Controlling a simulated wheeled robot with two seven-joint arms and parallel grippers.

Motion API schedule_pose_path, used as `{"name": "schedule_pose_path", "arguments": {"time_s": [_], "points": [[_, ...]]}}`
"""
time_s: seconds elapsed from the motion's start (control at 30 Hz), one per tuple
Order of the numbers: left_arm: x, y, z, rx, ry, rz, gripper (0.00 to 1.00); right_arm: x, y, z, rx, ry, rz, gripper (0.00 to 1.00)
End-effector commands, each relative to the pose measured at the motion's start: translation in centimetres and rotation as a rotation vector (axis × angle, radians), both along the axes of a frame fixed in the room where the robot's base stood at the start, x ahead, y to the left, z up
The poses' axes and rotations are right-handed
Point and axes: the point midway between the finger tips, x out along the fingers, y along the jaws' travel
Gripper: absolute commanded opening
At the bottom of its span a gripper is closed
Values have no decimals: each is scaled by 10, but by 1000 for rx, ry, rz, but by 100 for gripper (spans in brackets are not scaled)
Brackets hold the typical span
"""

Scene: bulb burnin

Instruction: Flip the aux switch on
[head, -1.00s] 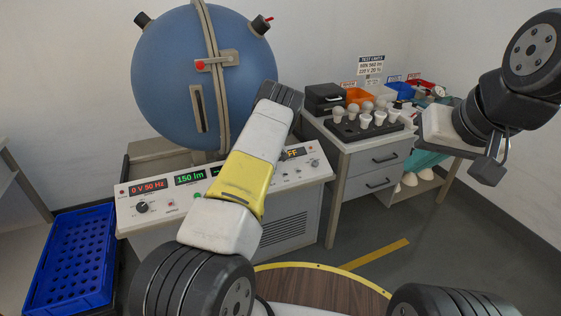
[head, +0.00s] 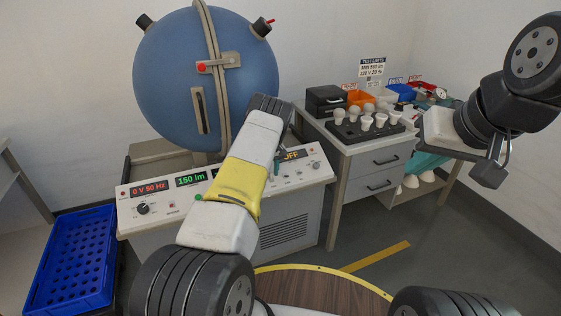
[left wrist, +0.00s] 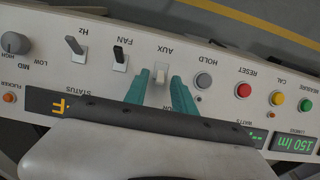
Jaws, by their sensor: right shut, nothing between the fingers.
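The AUX switch (left wrist: 160,74) is a small pale toggle under the AUX label on the white control panel (head: 160,221), which appears upside down in the left wrist view. My left gripper (left wrist: 157,92) is open, its teal fingers apart on either side of the toggle; I cannot tell whether either touches it. In the head view my left gripper (head: 277,160) is over the panel's right half, and my arm hides the switch. An orange display (head: 292,155) there reads OFF. My right gripper (head: 500,152) is shut and empty, raised at the right.
The FAN toggle (left wrist: 119,56), Hz toggle (left wrist: 75,46) and HOLD button (left wrist: 203,81) sit near AUX. A blue sphere (head: 175,75) stands behind the panel. A drawer cabinet (head: 365,172) with bulbs is at the right, and a blue crate (head: 75,262) at the left.

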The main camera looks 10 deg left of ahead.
Motion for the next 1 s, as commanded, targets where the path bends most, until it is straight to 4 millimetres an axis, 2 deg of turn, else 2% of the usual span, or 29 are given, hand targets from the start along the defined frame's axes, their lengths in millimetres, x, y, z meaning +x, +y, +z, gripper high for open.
{"name": "schedule_pose_path", "arguments": {"time_s": [0.33,0.47,0.7,0.83,1.0], "points": [[0,0,4,0,-2,0,33,0,0,0,0,0,0,0],[0,-1,20,1,-4,0,33,0,0,0,0,0,0,0],[-5,-4,60,-1,-3,0,33,0,0,0,0,0,0,0],[-6,-5,73,0,-2,0,33,0,0,0,0,0,0,0],[-7,-5,78,0,0,0,33,0,0,0,0,0,0,0]]}}
